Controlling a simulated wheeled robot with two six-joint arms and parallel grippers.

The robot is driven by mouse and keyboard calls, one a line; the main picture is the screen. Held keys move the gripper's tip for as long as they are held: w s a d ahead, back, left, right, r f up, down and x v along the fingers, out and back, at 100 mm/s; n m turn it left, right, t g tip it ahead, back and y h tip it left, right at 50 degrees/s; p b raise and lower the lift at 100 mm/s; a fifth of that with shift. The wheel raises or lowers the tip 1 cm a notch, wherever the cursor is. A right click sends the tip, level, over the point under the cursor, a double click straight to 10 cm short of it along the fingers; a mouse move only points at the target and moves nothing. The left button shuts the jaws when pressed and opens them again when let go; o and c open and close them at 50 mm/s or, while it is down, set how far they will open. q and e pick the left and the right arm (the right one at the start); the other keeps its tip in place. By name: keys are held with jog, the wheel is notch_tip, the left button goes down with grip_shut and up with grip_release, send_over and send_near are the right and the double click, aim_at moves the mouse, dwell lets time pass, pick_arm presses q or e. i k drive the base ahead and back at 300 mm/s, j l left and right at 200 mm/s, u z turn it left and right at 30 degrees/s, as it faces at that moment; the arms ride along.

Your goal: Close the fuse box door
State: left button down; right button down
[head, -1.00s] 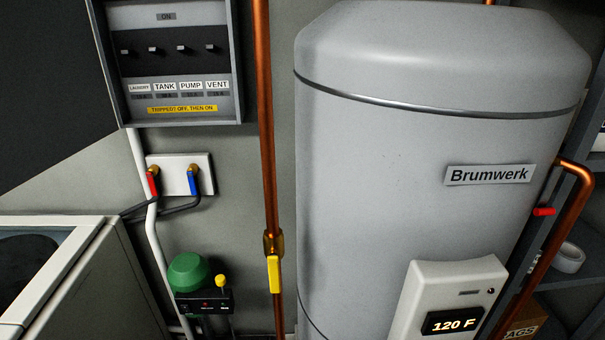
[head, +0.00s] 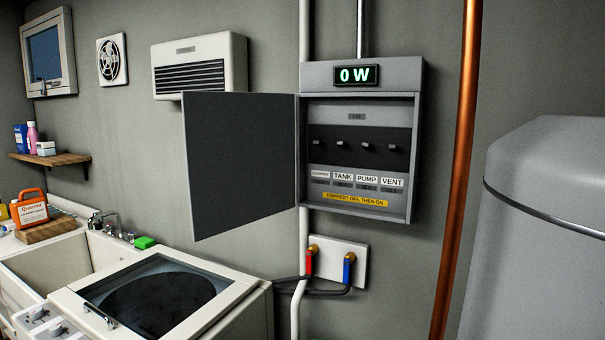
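The grey fuse box (head: 362,214) is mounted on the wall, right of the middle in the head view. Its dark door (head: 240,165) hangs wide open to the left, hinged on the box's left edge. Inside, a row of several switches (head: 368,147) sits above labels including TANK, PUMP and VENT, with a yellow strip below. The display (head: 356,75) on top reads 0 W. Neither of my grippers is in view.
A washer (head: 255,290) stands below the door, beside a sink (head: 60,262). A vent heater (head: 199,64) is behind the door. A copper pipe (head: 460,170) and a grey tank (head: 550,230) are to the right. Red and blue valves sit below the box.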

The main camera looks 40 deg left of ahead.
aim_at(239, 146)
jog(key=k+j, duration=0.15)
jog(key=j, duration=0.4)
jog(key=k+j+z, duration=0.15)
jog(key=j, duration=0.4)
jog(key=k+j, duration=0.15)
jog(key=j, duration=0.4)
jog(key=k+j+z, duration=0.1)
jog(key=j, duration=0.4)
jog(key=k+j+z, duration=0.1)
jog(key=k+j, duration=0.15)
jog(key=j, duration=0.3)
jog(key=k+j, duration=0.2)
jog(key=j, duration=0.3)
jog(key=k+j+z, duration=0.1)
jog(key=j, duration=0.4)
jog(key=k+j+z, duration=0.1)
jog(key=k+j, duration=0.25)
jog(key=j, duration=0.1)
